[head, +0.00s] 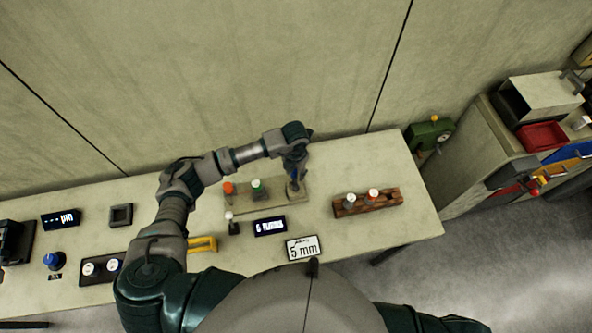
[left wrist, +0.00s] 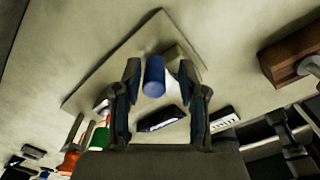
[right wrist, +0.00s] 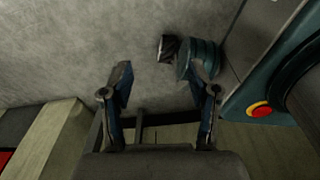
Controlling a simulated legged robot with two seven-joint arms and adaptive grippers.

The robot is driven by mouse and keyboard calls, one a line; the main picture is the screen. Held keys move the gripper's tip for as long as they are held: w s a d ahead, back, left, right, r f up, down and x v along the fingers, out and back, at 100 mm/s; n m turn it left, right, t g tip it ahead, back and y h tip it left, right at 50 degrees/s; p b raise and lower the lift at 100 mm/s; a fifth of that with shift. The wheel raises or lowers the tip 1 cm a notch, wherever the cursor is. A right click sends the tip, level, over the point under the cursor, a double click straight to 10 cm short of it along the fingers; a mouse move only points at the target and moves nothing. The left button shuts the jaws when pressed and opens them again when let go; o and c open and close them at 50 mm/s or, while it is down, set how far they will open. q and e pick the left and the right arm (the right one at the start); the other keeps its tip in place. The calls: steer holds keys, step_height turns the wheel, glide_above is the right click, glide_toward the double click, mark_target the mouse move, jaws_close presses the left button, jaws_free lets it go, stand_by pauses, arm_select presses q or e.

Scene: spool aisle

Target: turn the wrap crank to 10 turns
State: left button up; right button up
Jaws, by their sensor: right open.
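My left gripper (head: 295,184) reaches down at the right end of a pale board on the table. In the left wrist view a blue upright handle (left wrist: 154,76) stands between the fingers of my left gripper (left wrist: 159,82). The fingers are nearer together than the right ones; whether they press on the handle is unclear. The crank arm under it is mostly hidden. A small dark display (head: 270,226) in front of the board shows a 6 and a blurred word. My right gripper (right wrist: 160,82) is open and empty above the floor, away from the table.
The pale board (head: 240,204) also carries an orange knob (head: 229,188) and a green one (head: 258,189). A brown wooden block (head: 366,203) with two pegs stands to the right. A "5 mm" sign (head: 303,248) is at the front edge. A cabinet (head: 478,143) stands far right.

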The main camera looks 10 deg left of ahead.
arm_select(q)
steer(key=shift+a, duration=0.4)
jaws_close()
steer(key=shift+a, duration=0.1)
steer(key=shift+d, duration=0.2)
arm_select(e)
steer(key=shift+a, duration=0.75)
